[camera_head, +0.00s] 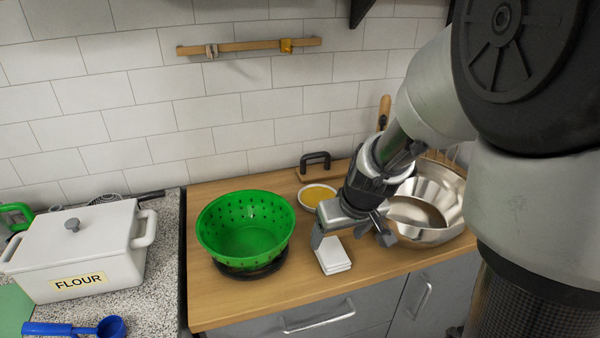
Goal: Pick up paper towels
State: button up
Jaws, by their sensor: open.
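The paper towels look to be a small stack of white folded sheets (333,256) lying on the wooden counter near its front edge. My gripper (350,240) is above and just behind the stack, pointing down, with its two fingers spread apart. One finger is to the left of the stack's far end and the other is to the right. Nothing shows between the fingers, and I cannot tell how high they are above the stack. My wrist hides part of the counter behind it.
A green colander (245,232) stands left of the stack. A shiny metal bowl (430,205) is close on the right. A small dish of yellow contents (318,195) is behind. A white flour container (80,250) stands on the speckled counter at left. Bare wood lies around the stack's front.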

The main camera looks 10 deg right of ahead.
aim_at(333, 251)
jog(key=x, duration=0.2)
jog(key=shift+w+f, duration=0.15)
jog(key=shift+f, duration=0.25)
jog(key=b+x, duration=0.1)
jog(key=x, duration=0.3)
jog(key=shift+d+f+b, duration=0.2)
jog(key=shift+f+b, duration=0.1)
jog(key=shift+b, duration=0.1)
jog(key=shift+f, duration=0.3)
jog(key=shift+f+b, duration=0.2)
jog(key=shift+b, duration=0.25)
jog(key=shift+c, duration=0.3)
jog(key=c, duration=1.1)
jog(key=shift+c, duration=0.2)
jog(key=shift+r, duration=0.1)
